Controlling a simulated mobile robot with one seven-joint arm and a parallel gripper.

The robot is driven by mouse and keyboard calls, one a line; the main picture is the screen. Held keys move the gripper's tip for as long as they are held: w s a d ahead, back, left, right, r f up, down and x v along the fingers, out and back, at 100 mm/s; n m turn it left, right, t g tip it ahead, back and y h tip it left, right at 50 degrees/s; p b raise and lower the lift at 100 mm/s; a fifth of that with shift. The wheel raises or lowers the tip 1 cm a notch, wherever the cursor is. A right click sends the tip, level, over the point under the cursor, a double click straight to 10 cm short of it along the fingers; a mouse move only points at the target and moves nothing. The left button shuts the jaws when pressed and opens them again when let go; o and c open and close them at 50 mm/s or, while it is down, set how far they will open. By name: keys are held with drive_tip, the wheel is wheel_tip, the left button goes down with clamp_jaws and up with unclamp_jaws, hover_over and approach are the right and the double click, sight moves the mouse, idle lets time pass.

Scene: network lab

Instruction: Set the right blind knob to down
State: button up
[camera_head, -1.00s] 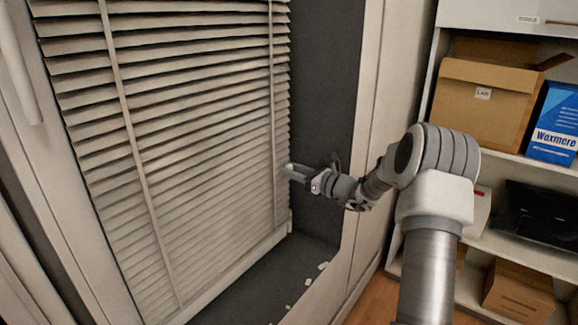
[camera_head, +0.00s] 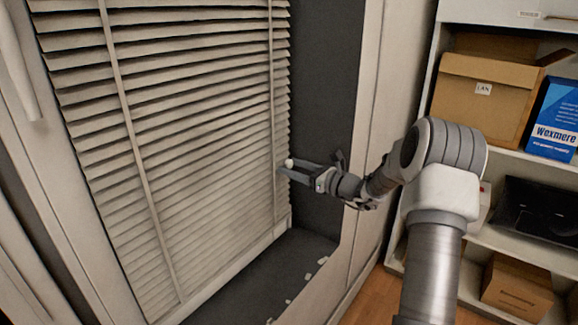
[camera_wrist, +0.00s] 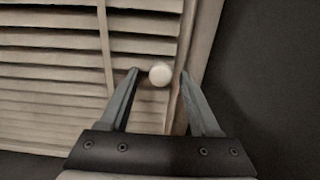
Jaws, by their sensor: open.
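The right blind knob (camera_wrist: 160,74) is a small white ball. In the wrist view it shows between the tips of my open gripper (camera_wrist: 158,80), with a gap to each finger. In the head view the knob (camera_head: 289,163) is at the right edge of the blind, at the tips of my gripper (camera_head: 284,167). The blind (camera_head: 190,130) has pale slats that are tilted, with dark gaps between the upper ones. I cannot tell how deep the knob sits between the fingers.
A dark window recess (camera_head: 327,100) lies right of the blind, with a dark sill (camera_head: 270,275) below holding small pale scraps. A shelf at the right holds a cardboard box (camera_head: 482,100), a blue box (camera_head: 556,122) and a lower carton (camera_head: 517,290).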

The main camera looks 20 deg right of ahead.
drive_tip(key=p+v, duration=0.2)
drive_tip(key=v, duration=1.4)
